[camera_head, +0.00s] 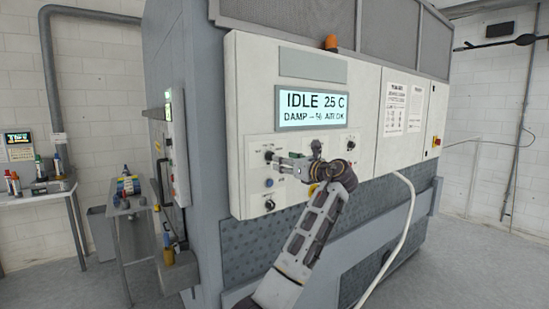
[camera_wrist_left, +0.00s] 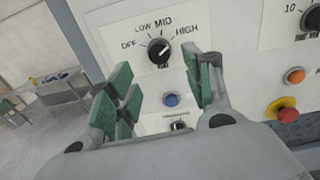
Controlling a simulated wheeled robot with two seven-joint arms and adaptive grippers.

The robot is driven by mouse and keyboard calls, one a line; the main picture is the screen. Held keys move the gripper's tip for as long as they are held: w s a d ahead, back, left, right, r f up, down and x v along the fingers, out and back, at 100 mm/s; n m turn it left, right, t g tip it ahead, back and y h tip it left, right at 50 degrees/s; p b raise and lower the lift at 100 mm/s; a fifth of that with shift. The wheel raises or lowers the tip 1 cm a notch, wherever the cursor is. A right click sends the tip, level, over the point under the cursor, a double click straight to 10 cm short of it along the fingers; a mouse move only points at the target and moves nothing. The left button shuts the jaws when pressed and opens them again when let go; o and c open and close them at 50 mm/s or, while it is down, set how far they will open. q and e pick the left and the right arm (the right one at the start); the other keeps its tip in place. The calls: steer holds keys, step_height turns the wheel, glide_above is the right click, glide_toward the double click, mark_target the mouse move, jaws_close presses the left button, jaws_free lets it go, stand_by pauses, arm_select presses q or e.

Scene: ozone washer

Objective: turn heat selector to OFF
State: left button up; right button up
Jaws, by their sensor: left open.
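The heat selector (camera_wrist_left: 158,50) is a round black knob with a white pointer, on the white panel, marked OFF, LOW, MID and HIGH. Its pointer slants to the upper right, toward HIGH. It shows small and dark in the head view (camera_head: 268,156), beside the fingertips. My left gripper (camera_wrist_left: 160,88) is open, with a green-padded finger on each side of the picture. The knob appears above and between the fingers, apparently not gripped. In the head view my left gripper (camera_head: 279,161) is in front of the panel. My right gripper is not seen.
A blue button (camera_wrist_left: 171,99) and another black knob (camera_wrist_left: 179,125) lie below the selector. A red emergency stop (camera_wrist_left: 282,110) and an orange button (camera_wrist_left: 294,75) are at right. The display (camera_head: 312,109) reads IDLE 25 C. A white hose (camera_head: 408,215) hangs beside my arm.

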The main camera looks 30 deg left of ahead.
mark_target(270, 156)
arm_select(q)
steer(key=p+x, duration=0.1)
steer(key=x, duration=0.6)
steer(key=shift+c, duration=0.4)
steer(key=c, duration=0.9)
